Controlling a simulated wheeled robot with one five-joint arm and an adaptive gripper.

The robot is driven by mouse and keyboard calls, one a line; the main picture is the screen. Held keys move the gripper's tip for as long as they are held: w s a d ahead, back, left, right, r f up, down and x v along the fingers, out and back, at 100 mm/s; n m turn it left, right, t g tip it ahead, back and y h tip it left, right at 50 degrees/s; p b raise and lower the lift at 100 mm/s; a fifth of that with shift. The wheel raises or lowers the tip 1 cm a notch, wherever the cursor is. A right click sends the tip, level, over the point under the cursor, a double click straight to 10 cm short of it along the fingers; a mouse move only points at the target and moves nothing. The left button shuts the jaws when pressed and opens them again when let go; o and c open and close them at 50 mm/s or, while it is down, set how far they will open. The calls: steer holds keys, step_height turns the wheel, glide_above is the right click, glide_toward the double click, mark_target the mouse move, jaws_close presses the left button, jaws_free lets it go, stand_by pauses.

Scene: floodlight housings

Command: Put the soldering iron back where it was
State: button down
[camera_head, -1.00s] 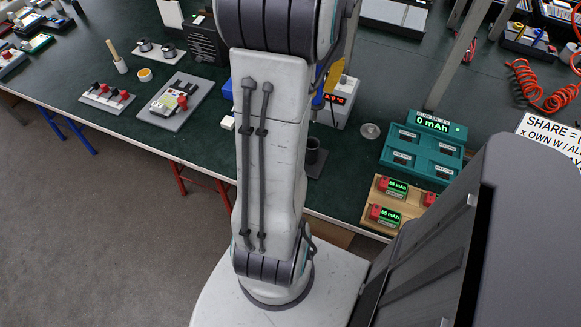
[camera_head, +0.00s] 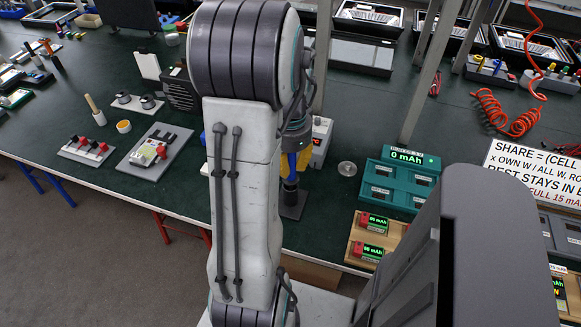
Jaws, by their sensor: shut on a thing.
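My gripper (camera_head: 296,160) is at the end of my arm, pointing down just right of the upright arm link, which partly hides it. It is shut on the soldering iron (camera_head: 291,166), of which a blue part shows among yellow parts. I cannot clearly tell the iron from the fingers there. The gripper is above the dark stand (camera_head: 293,211), whose flat base shows near the table's front edge. The stand's holder is mostly hidden, so I cannot tell whether the iron's tip is inside it. The grey soldering station (camera_head: 320,140) stands just behind, partly covered by my arm.
Right of the stand are a small round metal dish (camera_head: 347,169), a teal charger (camera_head: 397,185) and a wooden tray (camera_head: 354,247) with red-ended cells. A grey board (camera_head: 140,166) lies to the left. Clear green table (camera_head: 330,200) lies between stand and charger.

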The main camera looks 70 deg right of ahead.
steer(key=shift+f, duration=0.9)
steer(key=shift+f+b, duration=0.35)
steer(key=shift+b, duration=0.05)
steer(key=c, duration=1.2)
jaws_free()
steer(key=shift+r, duration=0.1)
steer(key=shift+r+p, duration=0.45)
steer(key=shift+p, duration=0.05)
step_height(320, 180, up, 11)
steer(key=shift+f+b, duration=0.2)
steer(key=shift+b, duration=0.35)
steer(key=shift+a+r, duration=0.1)
steer(key=shift+r, duration=0.45)
